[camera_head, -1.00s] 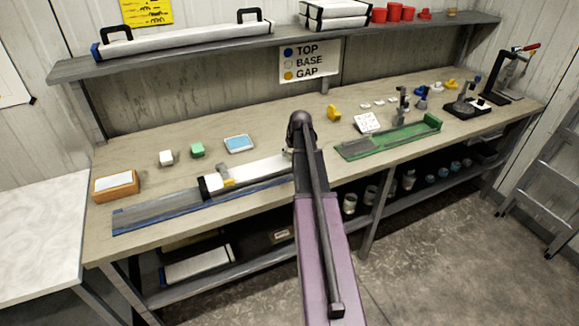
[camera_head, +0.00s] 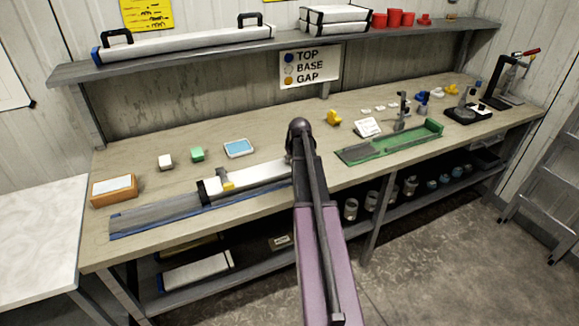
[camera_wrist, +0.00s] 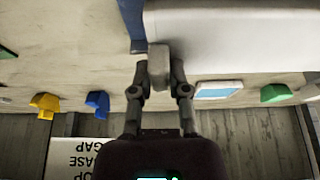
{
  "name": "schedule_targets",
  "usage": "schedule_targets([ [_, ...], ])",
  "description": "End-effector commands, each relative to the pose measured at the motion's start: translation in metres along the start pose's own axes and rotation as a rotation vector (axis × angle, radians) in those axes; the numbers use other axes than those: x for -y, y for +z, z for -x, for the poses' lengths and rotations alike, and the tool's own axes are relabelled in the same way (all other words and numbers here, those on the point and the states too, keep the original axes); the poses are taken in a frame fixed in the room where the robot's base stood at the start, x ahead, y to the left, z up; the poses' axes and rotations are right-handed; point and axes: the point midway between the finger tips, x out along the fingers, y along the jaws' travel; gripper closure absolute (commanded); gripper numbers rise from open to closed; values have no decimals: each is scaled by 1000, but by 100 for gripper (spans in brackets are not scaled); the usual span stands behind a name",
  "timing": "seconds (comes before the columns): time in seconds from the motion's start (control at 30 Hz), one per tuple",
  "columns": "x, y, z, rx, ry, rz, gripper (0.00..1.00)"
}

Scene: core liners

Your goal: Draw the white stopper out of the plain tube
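The plain white tube (camera_head: 255,178) lies in a long blue-edged trough (camera_head: 155,214) on the bench; its right end is behind my arm in the head view. In the wrist view the tube (camera_wrist: 240,35) runs off to the right, its end beside a blue trough edge (camera_wrist: 136,22). A small off-white block, seemingly the white stopper (camera_wrist: 158,66), is at that end. My gripper (camera_wrist: 160,72) has a finger on each side of it and appears shut on it. How deep the stopper sits in the tube cannot be told.
A white block (camera_head: 166,162), a green block (camera_head: 197,154) and a blue-topped tray (camera_head: 238,148) lie behind the tube. A green trough (camera_head: 390,143) stands to the right, with a small card (camera_head: 367,127) behind it. A shelf (camera_head: 190,55) overhangs the bench.

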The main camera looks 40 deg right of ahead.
Motion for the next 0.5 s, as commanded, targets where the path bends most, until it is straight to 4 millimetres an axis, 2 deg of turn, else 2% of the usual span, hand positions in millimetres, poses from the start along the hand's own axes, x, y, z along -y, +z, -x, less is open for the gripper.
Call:
schedule_targets([
  [0.5,-3,0,0,0,1,0,100],
])
